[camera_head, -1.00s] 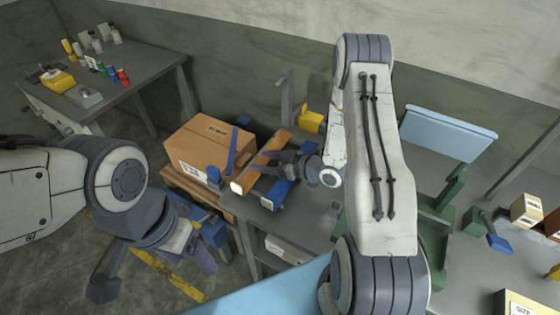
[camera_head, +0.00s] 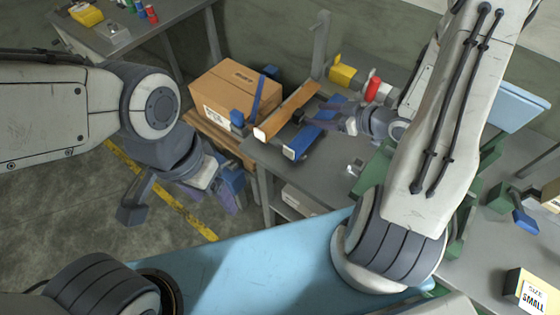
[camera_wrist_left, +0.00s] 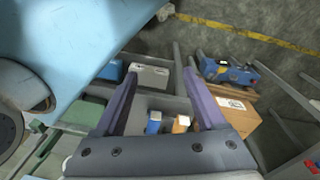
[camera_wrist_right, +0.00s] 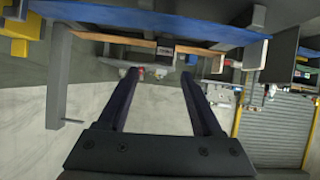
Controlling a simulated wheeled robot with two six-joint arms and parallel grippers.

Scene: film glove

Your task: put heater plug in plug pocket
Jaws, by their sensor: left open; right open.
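I cannot make out for certain which thing is the heater plug or the plug pocket. An orange-brown bar (camera_head: 287,108) and a blue bar (camera_head: 316,128) with pale ends lie side by side on the grey bench. My right gripper (camera_head: 338,115) is open at the blue bar's right side in the head view; whether it touches is unclear. In the right wrist view its fingers (camera_wrist_right: 160,78) are apart and empty, with the blue bar (camera_wrist_right: 150,25) across the top. My left gripper (camera_head: 225,193) is open and empty in front of the cardboard box; its fingers (camera_wrist_left: 160,78) show spread.
The cardboard box (camera_head: 235,92) stands left of the grey bench (camera_head: 335,182). A red piece (camera_head: 372,89), a yellow block (camera_head: 342,75) and a small silver part (camera_head: 355,167) are on the bench side. Green frames (camera_head: 372,175) stand right.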

